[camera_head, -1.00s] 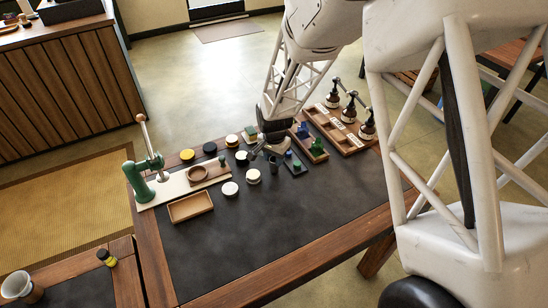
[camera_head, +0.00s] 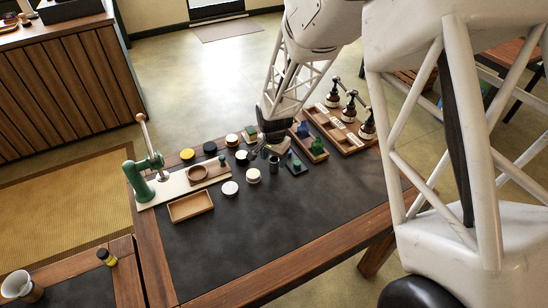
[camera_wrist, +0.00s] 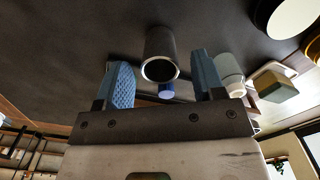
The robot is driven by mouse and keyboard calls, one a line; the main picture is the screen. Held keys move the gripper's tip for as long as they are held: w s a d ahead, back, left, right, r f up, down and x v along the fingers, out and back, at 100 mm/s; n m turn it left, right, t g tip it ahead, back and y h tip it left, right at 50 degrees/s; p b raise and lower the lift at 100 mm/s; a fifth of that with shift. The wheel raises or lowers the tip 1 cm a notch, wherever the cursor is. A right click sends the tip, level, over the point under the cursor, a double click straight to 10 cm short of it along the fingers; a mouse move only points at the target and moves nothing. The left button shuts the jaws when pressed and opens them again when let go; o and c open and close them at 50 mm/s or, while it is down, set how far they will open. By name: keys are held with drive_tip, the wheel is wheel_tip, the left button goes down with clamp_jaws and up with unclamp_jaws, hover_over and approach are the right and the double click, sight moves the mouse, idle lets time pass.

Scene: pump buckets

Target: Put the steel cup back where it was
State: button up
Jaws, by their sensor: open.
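The steel cup (camera_head: 274,164) is a small dark grey cylinder standing on the black table mat, left of the small dark tray with the green and blue pieces. In the wrist view the steel cup (camera_wrist: 160,66) shows its bright round rim, centred between and just beyond the blue fingertips. My gripper (camera_head: 258,153) is open, close beside the cup on its left and far side in the head view. In the wrist view both fingers of my gripper (camera_wrist: 160,72) are spread, with visible gaps to the cup. The cup's inside is dark.
A wooden rack (camera_head: 340,138) with several pump bottles is at the back right. Round pucks, including a white one (camera_head: 230,188), lie to the left. The front of the mat (camera_head: 270,235) is clear.

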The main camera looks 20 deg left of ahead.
wheel_tip(320, 180, up, 12)
idle(0.7)
drive_tip(key=shift+r, duration=0.1)
idle(0.6)
drive_tip(key=shift+r, duration=0.1)
drive_tip(key=s+d+r+n+t, duration=0.1)
drive_tip(key=s+d+r, duration=0.3)
drive_tip(key=d+r, duration=0.6)
drive_tip(key=s+d+r, duration=0.5)
drive_tip(key=d+r, duration=0.1)
drive_tip(key=d, duration=0.7)
drive_tip(key=s+d+r, duration=0.2)
drive_tip(key=s+d, duration=0.6)
drive_tip(key=s, duration=0.2)
drive_tip(key=s+d+r+n+t, duration=0.1)
drive_tip(key=s+d, duration=0.8)
drive_tip(key=s, duration=0.2)
drive_tip(key=shift+r+n+t, duration=0.3)
drive_tip(key=shift+r, duration=0.05)
